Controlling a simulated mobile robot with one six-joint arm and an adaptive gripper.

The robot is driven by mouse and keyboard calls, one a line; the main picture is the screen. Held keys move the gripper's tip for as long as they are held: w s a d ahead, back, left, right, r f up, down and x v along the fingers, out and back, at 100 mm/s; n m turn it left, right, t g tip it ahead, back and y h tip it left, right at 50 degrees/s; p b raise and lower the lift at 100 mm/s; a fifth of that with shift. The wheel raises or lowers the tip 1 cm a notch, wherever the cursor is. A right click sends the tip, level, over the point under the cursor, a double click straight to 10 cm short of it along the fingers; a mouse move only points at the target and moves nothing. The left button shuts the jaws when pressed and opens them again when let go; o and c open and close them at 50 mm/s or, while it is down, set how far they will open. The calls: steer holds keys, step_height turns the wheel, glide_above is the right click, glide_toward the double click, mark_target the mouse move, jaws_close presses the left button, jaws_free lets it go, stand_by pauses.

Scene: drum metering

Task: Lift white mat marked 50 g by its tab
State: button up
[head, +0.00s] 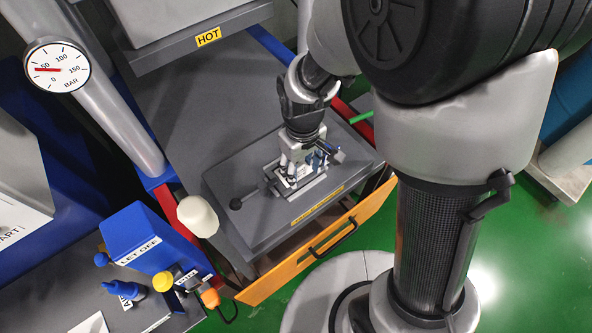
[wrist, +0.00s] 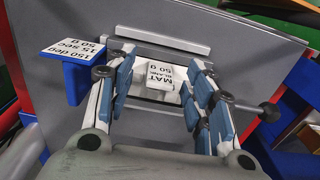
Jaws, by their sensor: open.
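The white mat (wrist: 154,79), with upside-down lettering reading "MAT BLANK 50 g", shows in the wrist view between the fingers of my gripper (wrist: 161,62). The gripper is open, with a blue-padded finger on each side of the mat and a gap to the left finger. I cannot tell whether the right finger touches it. The fingers hide part of the mat's edges. In the head view my gripper (head: 297,172) points down over a pale metal frame (head: 312,186) on a grey plate; the mat there is mostly hidden.
A blue block with a white sign (wrist: 75,49) reading "150 deg 15 sec 50 g" stands left of the fingers. A HOT-marked head (head: 208,37) overhangs behind.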

steer(key=shift+c, duration=0.3)
jaws_close()
steer(key=shift+r, duration=0.1)
